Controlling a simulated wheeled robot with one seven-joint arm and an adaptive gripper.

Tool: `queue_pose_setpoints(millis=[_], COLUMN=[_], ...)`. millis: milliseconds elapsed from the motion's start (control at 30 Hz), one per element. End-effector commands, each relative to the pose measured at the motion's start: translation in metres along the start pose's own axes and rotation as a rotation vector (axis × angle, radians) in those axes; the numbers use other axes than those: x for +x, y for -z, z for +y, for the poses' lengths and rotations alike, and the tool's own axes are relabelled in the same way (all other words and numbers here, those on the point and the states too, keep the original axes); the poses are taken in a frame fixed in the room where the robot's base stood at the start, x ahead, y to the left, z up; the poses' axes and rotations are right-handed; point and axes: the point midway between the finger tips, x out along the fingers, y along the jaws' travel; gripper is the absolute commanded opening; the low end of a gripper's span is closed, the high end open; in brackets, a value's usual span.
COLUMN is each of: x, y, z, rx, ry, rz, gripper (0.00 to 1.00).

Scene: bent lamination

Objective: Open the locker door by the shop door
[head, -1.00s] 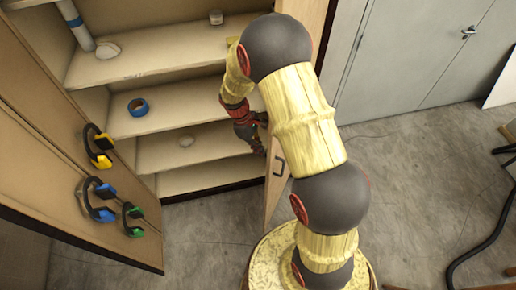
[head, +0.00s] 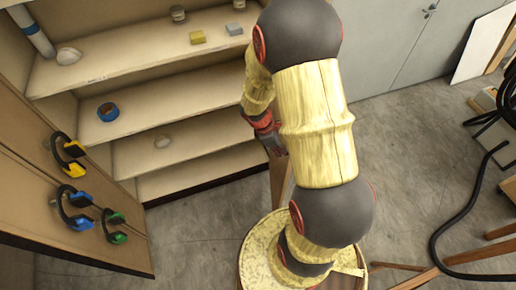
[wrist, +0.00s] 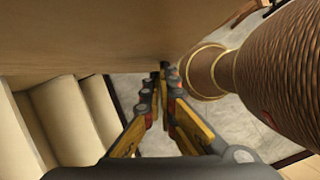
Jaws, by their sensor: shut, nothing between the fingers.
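The locker (head: 150,45) stands open in the head view, its shelves showing. Its right door, on the side of the grey shop door (head: 385,60), stands out from the locker. Only a narrow tan strip of this right door (head: 281,180) shows beside my arm; the rest is hidden. In the wrist view a broad tan panel (wrist: 90,35), apparently this door, fills the top. My gripper (head: 276,148) is at the locker's right side near the door. In the wrist view its fingers (wrist: 164,75) are together and empty, close to the panel; contact cannot be told.
The locker's left door (head: 30,190) stands open with several ear muffs (head: 75,207) on it. Shelves hold blue tape (head: 108,111), a yellow block (head: 197,37) and small items. A black hose (head: 465,215) and wooden legs (head: 410,275) are at right. Grey floor between is clear.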

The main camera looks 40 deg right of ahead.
Motion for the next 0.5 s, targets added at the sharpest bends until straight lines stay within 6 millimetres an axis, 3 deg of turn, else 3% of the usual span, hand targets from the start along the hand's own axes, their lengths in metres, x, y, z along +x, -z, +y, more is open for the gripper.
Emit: queue_pose_setpoints(millis=[33, 200, 500], x=[0.006, 0.024, 0.045], y=[-0.016, -0.059, -0.113], z=[-0.002, -0.004, 0.002], rx=[-0.017, -0.098, -0.205], ry=[-0.008, -0.039, -0.083], rz=[0.0, 0.0, 0.0], gripper=[0.0, 0.0, 0.0])
